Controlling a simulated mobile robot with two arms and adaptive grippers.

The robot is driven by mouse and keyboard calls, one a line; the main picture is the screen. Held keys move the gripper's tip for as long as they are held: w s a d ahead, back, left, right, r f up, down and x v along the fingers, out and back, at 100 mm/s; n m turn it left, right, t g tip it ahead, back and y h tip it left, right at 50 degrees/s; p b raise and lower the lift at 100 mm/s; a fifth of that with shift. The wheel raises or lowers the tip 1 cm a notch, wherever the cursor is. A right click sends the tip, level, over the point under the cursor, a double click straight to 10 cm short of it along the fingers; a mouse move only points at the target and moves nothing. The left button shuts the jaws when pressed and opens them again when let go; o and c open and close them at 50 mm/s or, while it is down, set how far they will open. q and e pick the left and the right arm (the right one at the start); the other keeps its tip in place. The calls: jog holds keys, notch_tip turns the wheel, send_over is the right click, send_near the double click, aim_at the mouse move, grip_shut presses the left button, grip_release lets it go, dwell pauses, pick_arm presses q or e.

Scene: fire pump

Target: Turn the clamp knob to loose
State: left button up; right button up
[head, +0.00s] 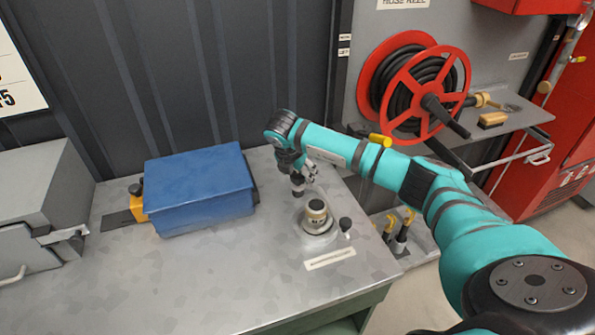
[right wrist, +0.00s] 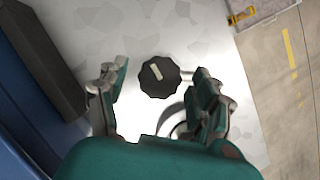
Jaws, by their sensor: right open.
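The black lobed clamp knob (right wrist: 159,77) has a pale pointer mark on its face. In the right wrist view it lies ahead of my right gripper (right wrist: 160,98), between the lines of the two spread fingers, with no finger seen touching it. A short metal pin sticks out to its right. My left gripper is out of view.
A blue box (head: 198,187) sits left of the gripper on the metal bench (head: 225,270). A grey case (head: 40,205) stands far left. The red hose reel (head: 415,85) is behind my right arm. The bench front is clear.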

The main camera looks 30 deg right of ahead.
jog(key=c, duration=1.2)
